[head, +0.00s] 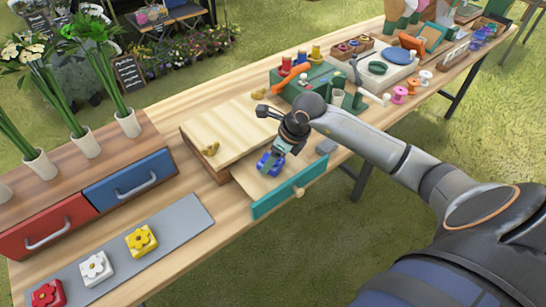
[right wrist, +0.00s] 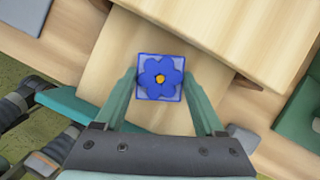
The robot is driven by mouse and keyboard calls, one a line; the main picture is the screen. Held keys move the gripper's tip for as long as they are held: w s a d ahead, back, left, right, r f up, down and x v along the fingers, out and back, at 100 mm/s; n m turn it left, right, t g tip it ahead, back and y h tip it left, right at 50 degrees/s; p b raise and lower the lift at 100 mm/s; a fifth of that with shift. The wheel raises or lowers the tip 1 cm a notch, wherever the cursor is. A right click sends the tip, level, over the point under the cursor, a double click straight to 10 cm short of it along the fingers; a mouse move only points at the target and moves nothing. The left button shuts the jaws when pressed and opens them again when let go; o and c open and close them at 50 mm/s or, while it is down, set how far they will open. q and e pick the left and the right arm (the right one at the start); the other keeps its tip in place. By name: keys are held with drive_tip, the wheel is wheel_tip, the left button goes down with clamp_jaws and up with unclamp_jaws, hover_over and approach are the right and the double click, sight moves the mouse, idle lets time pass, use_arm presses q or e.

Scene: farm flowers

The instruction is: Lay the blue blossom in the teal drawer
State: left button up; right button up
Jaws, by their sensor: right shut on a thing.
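The blue blossom (head: 268,163) is a blue flower with a yellow centre on a small square block. My right gripper (head: 272,158) is shut on it. In the right wrist view the blossom (right wrist: 160,78) sits between the fingertips of the gripper (right wrist: 160,76). The teal front also shows in the right wrist view (right wrist: 80,106). My left gripper is not in view.
The wooden drawer box (head: 225,130) stands behind the open drawer. A grey mat (head: 180,225) holds yellow (head: 141,240), white (head: 96,268) and red (head: 48,293) blossoms. Closed red (head: 45,228) and blue (head: 130,180) drawers are at left. A green box (head: 300,82) with spools stands behind my arm.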

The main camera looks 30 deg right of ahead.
drive_tip(key=o, duration=1.3)
drive_tip(key=v, duration=1.2)
